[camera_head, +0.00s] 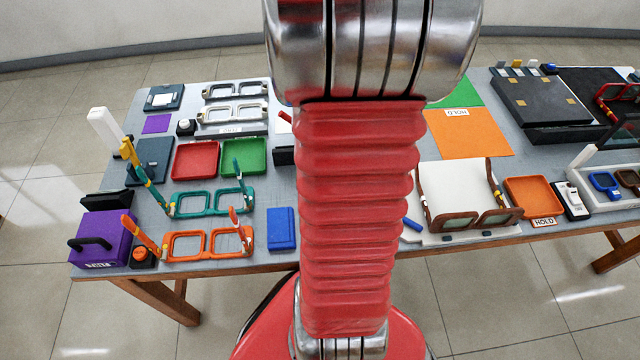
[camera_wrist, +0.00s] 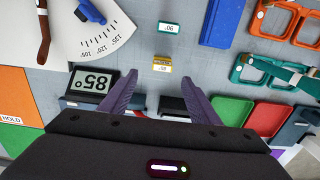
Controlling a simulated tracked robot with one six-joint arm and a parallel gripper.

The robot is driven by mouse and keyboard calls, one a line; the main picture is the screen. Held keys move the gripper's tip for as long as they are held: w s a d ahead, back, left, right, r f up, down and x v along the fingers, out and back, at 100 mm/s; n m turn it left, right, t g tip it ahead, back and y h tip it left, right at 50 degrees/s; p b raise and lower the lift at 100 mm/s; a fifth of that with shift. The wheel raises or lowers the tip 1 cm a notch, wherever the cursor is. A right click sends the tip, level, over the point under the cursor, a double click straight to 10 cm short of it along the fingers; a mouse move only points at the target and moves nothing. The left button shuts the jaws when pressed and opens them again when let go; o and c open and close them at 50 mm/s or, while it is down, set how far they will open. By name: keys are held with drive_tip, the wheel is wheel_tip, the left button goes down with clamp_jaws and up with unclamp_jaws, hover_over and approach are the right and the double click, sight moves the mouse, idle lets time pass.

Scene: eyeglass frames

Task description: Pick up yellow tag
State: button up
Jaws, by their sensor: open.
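The yellow tag (camera_wrist: 162,65) lies flat on the grey table in the wrist view, with small markings on it. My gripper (camera_wrist: 158,82) is open and empty, its two dark purple fingers pointing up the picture. The tag shows between and slightly beyond the fingertips, apart from both. I cannot tell how high the fingers are above it. In the head view, my red arm covers the middle of the table, and neither the tag nor the gripper can be made out there.
A teal tag (camera_wrist: 168,28) lies beyond the yellow one. A digital display (camera_wrist: 88,88) and a protractor sheet (camera_wrist: 95,30) lie left. A blue block (camera_wrist: 222,22), green tray (camera_wrist: 231,108) and red tray (camera_wrist: 268,118) lie right. Eyeglass frames (camera_head: 210,243) stand at the table's front left.

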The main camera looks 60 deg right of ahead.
drive_tip(key=shift+f, duration=2.7)
drive_tip(key=shift+f, duration=0.1)
drive_tip(key=shift+w+f, duration=0.15)
drive_tip(key=shift+f, duration=1.1)
drive_tip(key=shift+w+f, duration=0.1)
drive_tip(key=shift+f, duration=1.15)
drive_tip(key=shift+c, duration=0.7)
drive_tip(key=c, duration=1)
drive_tip(key=shift+o, duration=0.2)
drive_tip(key=shift+r, duration=5.05)
